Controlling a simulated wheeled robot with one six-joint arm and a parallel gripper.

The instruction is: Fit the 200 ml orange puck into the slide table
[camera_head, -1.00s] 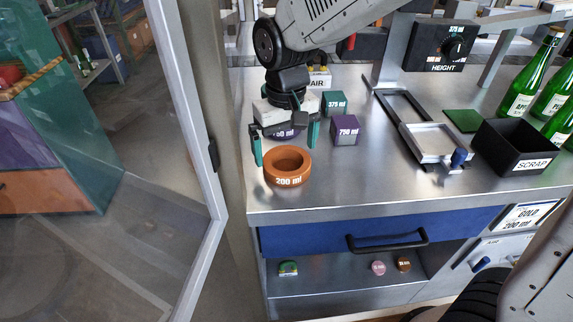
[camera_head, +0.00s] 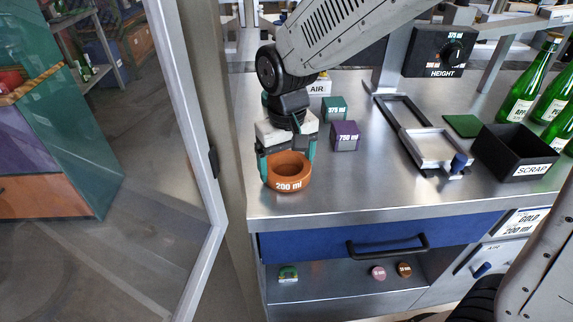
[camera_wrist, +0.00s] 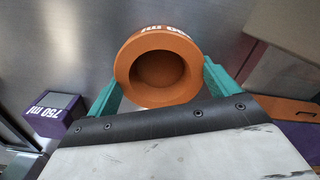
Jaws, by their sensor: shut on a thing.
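The orange puck (camera_head: 289,172) marked "200 ml" is at the front left of the steel bench; I cannot tell whether it touches the top. It is a thick ring with a round hollow, and it also shows in the wrist view (camera_wrist: 158,66). My gripper (camera_head: 288,160) is shut on it, one teal finger at each side, as the wrist view (camera_wrist: 160,84) shows. The slide table (camera_head: 438,146), a pale framed plate with a blue knob (camera_head: 458,161), sits at the right on dark rails (camera_head: 402,110). Its bed looks empty.
A purple "750 ml" block (camera_head: 345,136) and a teal "375 ml" block (camera_head: 334,108) stand between puck and slide. The black scrap bin (camera_head: 514,152) and green bottles (camera_head: 520,98) are at the right. The bench front (camera_head: 370,190) is clear.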

